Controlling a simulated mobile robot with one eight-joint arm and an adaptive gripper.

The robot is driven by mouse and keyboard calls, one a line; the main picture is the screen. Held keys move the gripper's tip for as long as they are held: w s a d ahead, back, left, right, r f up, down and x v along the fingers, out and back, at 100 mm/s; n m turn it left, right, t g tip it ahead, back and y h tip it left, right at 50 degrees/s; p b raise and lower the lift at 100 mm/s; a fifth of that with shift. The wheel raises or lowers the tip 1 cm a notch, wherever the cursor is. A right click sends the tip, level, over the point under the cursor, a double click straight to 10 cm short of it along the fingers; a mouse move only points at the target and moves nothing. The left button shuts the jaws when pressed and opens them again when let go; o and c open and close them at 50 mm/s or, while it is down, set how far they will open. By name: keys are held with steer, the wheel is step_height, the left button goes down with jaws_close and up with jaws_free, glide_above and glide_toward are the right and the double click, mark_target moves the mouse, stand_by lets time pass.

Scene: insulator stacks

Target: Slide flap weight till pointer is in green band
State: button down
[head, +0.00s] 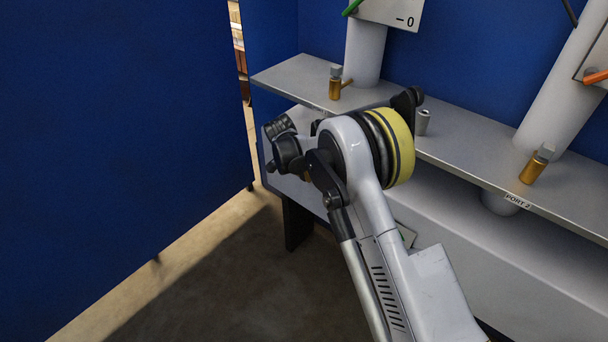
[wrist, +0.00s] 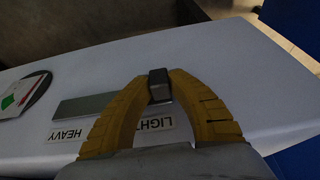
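In the wrist view a small dark grey block (wrist: 159,86), which appears to be the flap weight, sits near the LIGHT label (wrist: 157,123). My gripper (wrist: 160,80) has its two yellow fingers closed against both sides of it. A grey strip (wrist: 85,107) runs to the left towards the HEAVY label (wrist: 67,135). A round dial (wrist: 38,84) with a white card, a green patch and a red line is at the left edge. Its pointer position is too small to tell.
A grey shelf (head: 465,150) crosses the head view, with brass valves (head: 335,86) and white columns (head: 367,52) on it. A blue partition (head: 110,130) stands at the left.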

steer(key=s+d, duration=0.2)
steer(key=shift+s+d, duration=0.1)
steer(key=shift+d, duration=0.3)
steer(key=c, duration=1.2)
jaws_free()
steer(key=v, duration=1.2)
